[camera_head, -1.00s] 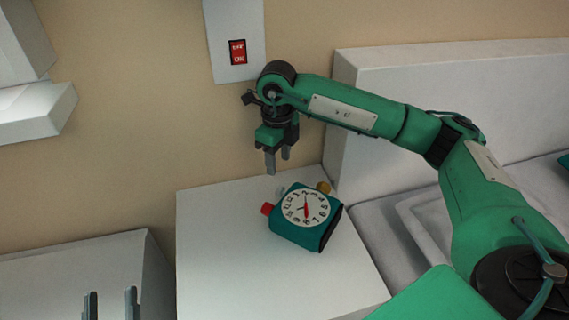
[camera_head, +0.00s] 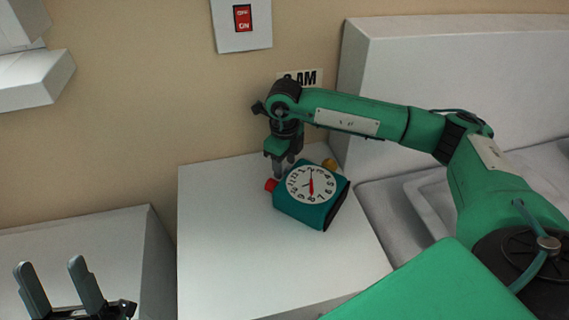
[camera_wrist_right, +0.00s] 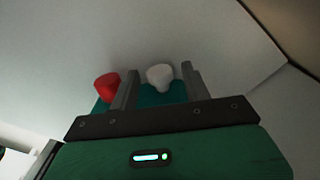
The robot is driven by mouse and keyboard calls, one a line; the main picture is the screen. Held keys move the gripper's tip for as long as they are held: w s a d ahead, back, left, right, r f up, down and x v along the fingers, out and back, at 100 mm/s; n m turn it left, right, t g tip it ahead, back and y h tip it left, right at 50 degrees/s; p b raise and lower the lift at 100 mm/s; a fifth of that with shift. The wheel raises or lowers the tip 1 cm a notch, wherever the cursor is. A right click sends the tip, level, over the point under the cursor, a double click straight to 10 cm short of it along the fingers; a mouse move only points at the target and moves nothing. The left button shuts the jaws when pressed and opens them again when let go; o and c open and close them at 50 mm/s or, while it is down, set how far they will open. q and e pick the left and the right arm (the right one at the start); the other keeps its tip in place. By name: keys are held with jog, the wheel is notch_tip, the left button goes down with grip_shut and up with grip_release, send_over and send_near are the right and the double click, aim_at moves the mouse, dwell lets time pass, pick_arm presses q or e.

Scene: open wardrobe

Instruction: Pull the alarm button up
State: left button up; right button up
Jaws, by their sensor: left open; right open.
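The teal alarm clock (camera_head: 328,214) lies on the white cabinet top with its white dial (camera_head: 312,184) facing up. A red button (camera_head: 271,185) sticks out at its left corner and a yellow one (camera_head: 329,165) at its far right. My right gripper (camera_head: 281,172) is open and points down at the clock's far edge. In the right wrist view, the white button (camera_wrist_right: 160,76) lies between the two fingers (camera_wrist_right: 158,92), and the red button (camera_wrist_right: 106,88) is outside the left finger. Contact with the white button cannot be told. My left gripper (camera_head: 60,285) is open and empty at the lower left.
The white cabinet top (camera_head: 225,235) is clear left of and in front of the clock. A bed with a tall white headboard (camera_head: 440,75) stands at the right. A wall switch (camera_head: 243,18) and a "AM" sign (camera_head: 306,77) are behind.

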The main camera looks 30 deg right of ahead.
jog(key=shift+f, duration=0.1)
grip_shut()
jog(key=shift+w+a, duration=0.45)
jog(key=shift+w, duration=0.4)
grip_release()
